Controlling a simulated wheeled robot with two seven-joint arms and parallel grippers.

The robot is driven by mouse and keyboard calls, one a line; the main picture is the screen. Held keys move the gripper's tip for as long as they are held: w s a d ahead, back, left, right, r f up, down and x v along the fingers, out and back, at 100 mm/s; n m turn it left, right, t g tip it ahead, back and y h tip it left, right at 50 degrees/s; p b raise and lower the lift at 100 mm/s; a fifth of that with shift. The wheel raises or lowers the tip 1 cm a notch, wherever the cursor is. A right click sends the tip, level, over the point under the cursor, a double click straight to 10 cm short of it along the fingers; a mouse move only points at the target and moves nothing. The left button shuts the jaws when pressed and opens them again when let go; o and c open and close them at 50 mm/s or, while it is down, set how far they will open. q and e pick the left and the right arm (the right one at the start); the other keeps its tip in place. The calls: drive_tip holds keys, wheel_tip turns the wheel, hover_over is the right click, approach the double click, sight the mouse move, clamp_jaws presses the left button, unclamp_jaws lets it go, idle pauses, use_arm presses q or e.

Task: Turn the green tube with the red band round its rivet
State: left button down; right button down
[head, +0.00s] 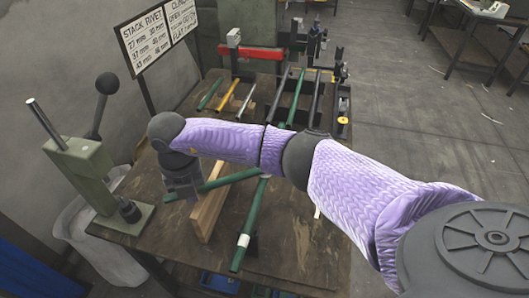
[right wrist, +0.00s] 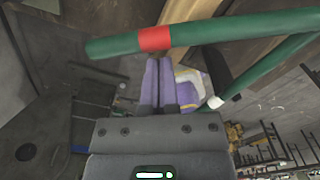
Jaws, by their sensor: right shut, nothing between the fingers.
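The green tube with the red band (right wrist: 205,32) crosses the top of the right wrist view, its red band (right wrist: 155,38) near its left end. In the head view the same tube (head: 232,180) lies aslant across a wooden block and another green tube; the gripper hides the band there. My right gripper (head: 183,187) is over the tube's left end. The rivet cannot be made out. My left gripper is not in view.
A second green tube with a white band (head: 252,218) runs lengthwise beside the wooden block (head: 208,212) on the bench (head: 310,250). A green lever press (head: 85,170) stands at left. Several tubes and a red-armed fixture (head: 250,53) are at the back.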

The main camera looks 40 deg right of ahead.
drive_tip(key=shift+w+d+f+m+b, duration=0.1)
drive_tip(key=shift+w+d+m+b, duration=0.05)
drive_tip(key=shift+w+m+b, duration=0.5)
drive_tip(key=shift+w, duration=0.3)
drive_tip(key=w+m+b, duration=0.1)
drive_tip(key=w+d+m+b, duration=0.1)
drive_tip(key=shift+w, duration=0.4)
